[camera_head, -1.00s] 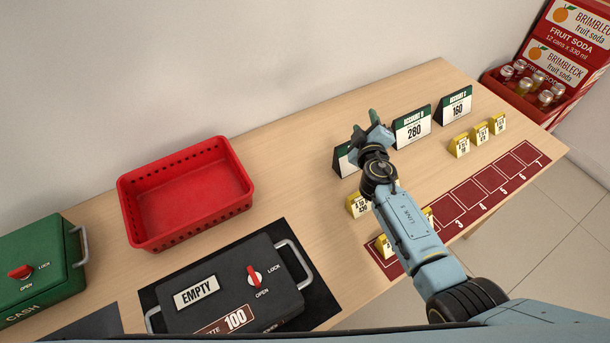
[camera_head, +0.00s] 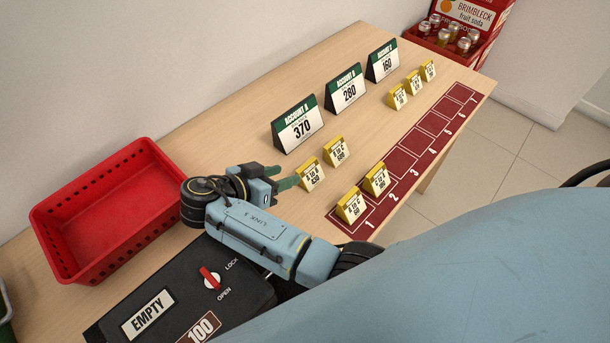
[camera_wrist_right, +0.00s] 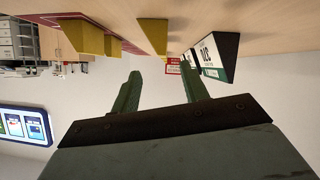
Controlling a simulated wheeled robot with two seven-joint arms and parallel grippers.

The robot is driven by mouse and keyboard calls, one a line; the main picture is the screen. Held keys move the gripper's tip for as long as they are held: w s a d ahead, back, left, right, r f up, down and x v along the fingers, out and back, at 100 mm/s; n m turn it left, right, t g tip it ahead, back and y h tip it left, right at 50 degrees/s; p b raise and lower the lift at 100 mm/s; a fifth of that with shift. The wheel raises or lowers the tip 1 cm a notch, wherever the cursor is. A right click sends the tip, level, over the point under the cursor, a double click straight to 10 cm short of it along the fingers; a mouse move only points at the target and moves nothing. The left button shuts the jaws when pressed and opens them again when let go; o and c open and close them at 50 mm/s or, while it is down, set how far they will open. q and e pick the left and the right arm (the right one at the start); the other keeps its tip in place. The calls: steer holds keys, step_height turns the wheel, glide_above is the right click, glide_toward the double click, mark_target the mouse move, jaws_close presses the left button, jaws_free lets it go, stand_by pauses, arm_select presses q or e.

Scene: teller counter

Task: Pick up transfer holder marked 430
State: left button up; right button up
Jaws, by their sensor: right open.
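The holder marked 430 (camera_head: 311,175) is a small yellow-topped tent with a white face, standing on the bare wood in front of the ACCOUNT A 370 sign (camera_head: 298,126). My right gripper (camera_head: 287,176) is open and empty, with its green fingers pointing at this holder from just left of it. In the right wrist view, which is upside down, a yellow holder (camera_wrist_right: 152,36) that appears to be the same one stands ahead between the lines of the fingers (camera_wrist_right: 162,82). A gap is visible there. My left gripper is not in view.
A similar yellow holder (camera_head: 336,151) stands close behind. Two more (camera_head: 350,206) (camera_head: 376,179) stand on the numbered maroon strip (camera_head: 401,161). Signs 280 (camera_head: 346,92) and 160 (camera_head: 383,62) stand further back. A red basket (camera_head: 100,205) and black box (camera_head: 240,295) lie left.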

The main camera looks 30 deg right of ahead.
mark_target(303, 168)
steer(key=x, duration=0.6)
steer(key=shift+w+d+f, duration=0.15)
steer(key=shift+w+d, duration=0.1)
steer(key=shift+d, duration=0.1)
jaws_close()
